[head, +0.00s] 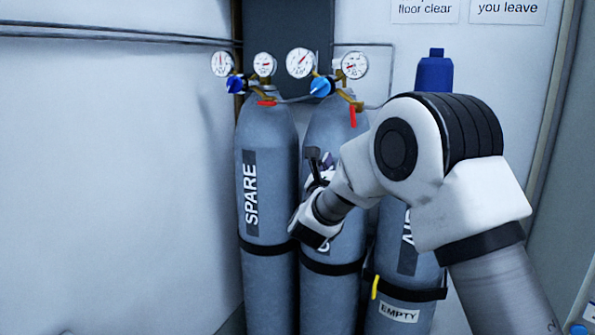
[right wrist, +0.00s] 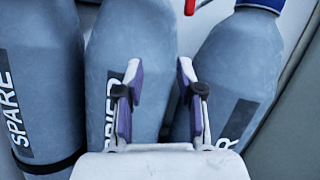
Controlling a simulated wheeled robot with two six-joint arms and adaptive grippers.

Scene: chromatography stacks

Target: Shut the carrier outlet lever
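The carrier cylinder (head: 320,120) is the middle grey bottle, its label mostly hidden behind my right arm in the head view. Its red outlet lever (head: 353,116) hangs downward at the right of its valve, below the regulator with a blue knob (head: 321,87). In the right wrist view only the lower end of a red lever (right wrist: 190,6) shows at the top edge. My right gripper (head: 320,160) is in front of the carrier cylinder, below the lever and apart from it. In the wrist view its fingers (right wrist: 159,88) are spread with nothing between them. My left gripper is out of view.
The SPARE cylinder (head: 265,180) stands to the left, with its own red lever (head: 266,103) lying roughly level. A blue-capped cylinder (head: 405,290) with an EMPTY tag stands to the right. Gauges (head: 300,63) and thin pipes are above. Black straps hold the bottles. Bare wall lies left.

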